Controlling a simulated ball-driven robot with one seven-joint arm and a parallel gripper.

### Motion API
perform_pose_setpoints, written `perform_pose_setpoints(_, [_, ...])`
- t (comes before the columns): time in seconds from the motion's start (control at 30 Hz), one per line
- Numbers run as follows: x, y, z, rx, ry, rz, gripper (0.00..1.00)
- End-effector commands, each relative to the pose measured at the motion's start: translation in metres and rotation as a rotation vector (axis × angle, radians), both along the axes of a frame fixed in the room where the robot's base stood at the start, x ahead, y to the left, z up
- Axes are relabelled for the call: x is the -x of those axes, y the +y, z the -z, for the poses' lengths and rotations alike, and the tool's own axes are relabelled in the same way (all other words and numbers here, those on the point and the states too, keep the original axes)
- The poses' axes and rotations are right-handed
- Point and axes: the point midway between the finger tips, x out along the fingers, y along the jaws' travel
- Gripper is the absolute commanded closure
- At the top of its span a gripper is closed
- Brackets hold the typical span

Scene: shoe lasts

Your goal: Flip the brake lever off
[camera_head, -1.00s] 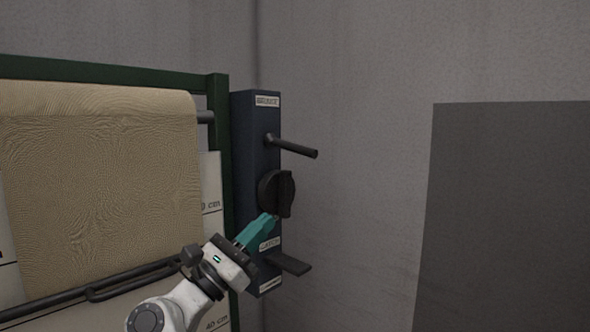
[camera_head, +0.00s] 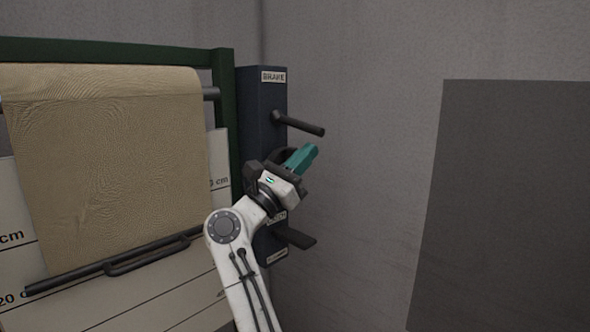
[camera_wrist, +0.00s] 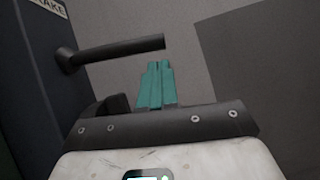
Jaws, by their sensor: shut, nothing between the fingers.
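The brake lever (camera_head: 300,124) is a dark bar with a round pivot on a dark blue panel (camera_head: 262,100), under a label reading BRAKE (camera_head: 273,77). It sticks out to the right and slopes slightly down. In the wrist view the lever (camera_wrist: 118,50) crosses from the left, beyond my teal fingers. My gripper (camera_head: 312,149) is shut and empty, just below the lever's free end in the head view. It also shows in the wrist view (camera_wrist: 157,66). I cannot tell whether the fingers touch the lever; a gap seems to show.
A lower dark lever (camera_head: 297,238) sticks out below. A green frame (camera_head: 224,110) with a tan cloth roll (camera_head: 105,150) stands left.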

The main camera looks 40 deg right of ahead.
Motion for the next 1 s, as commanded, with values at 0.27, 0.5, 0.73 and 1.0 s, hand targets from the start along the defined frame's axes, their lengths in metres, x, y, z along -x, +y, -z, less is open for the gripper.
perform_pose_setpoints(0.27, [0.002, -0.003, -0.012, -0.001, 0.001, 0.0, 1.0])
perform_pose_setpoints(0.5, [0.002, -0.003, -0.012, 0.0, 0.001, 0.001, 1.0])
perform_pose_setpoints(0.73, [0.004, -0.002, -0.017, 0.001, 0.021, -0.001, 1.0])
perform_pose_setpoints(1.0, [0.008, -0.002, -0.027, 0.003, 0.087, 0.001, 1.0])
